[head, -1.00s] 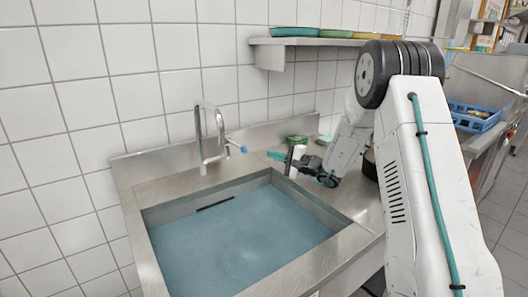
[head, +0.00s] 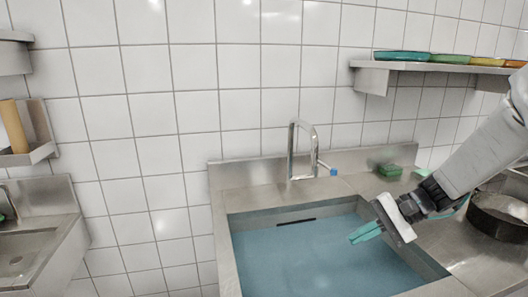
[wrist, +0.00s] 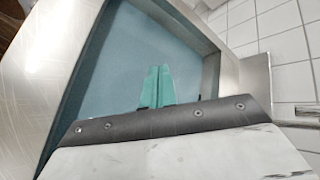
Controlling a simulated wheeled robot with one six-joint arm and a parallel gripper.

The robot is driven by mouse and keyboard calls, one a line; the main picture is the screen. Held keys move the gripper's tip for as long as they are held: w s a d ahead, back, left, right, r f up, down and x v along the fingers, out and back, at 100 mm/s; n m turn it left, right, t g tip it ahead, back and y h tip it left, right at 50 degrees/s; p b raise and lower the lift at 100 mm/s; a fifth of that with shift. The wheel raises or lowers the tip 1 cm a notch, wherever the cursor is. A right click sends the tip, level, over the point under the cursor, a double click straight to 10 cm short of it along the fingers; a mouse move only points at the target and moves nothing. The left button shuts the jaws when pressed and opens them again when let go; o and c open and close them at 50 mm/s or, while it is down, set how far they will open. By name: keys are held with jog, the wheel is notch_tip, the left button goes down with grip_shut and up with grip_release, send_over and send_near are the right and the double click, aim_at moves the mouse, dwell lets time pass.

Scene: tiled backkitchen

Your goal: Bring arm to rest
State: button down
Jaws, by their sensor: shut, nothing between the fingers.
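My gripper (head: 366,233) reaches in from the right over the right part of the sink basin (head: 230,240) in the head view. Its teal fingers are together, with nothing between them. In the wrist view the shut fingertips of my gripper (wrist: 157,86) point over the blue-tinted basin floor (wrist: 120,60). My white arm (head: 480,150) runs from the right edge of the head view down to the gripper.
A faucet (head: 292,155) stands behind the basin. A green sponge (head: 389,170) and a dark round pan (head: 497,222) are on the counter to the right. A wall shelf (head: 375,77) holds several coloured dishes. Another sink (head: 45,240) is at left.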

jog(key=s+d+r+n+h, duration=0.1)
jog(key=s+r+n+h, duration=0.1)
jog(key=s, duration=0.6)
jog(key=s+d+r+n+h, duration=0.1)
jog(key=s+r+n+h, duration=0.1)
jog(key=s+h, duration=0.3)
jog(key=s+d+r+n+t+h, duration=0.1)
jog(key=s+r+h, duration=0.3)
jog(key=s, duration=0.7)
jog(key=shift+s+d+n, duration=0.25)
jog(key=shift+d+n, duration=0.25)
jog(key=shift+n, duration=0.4)
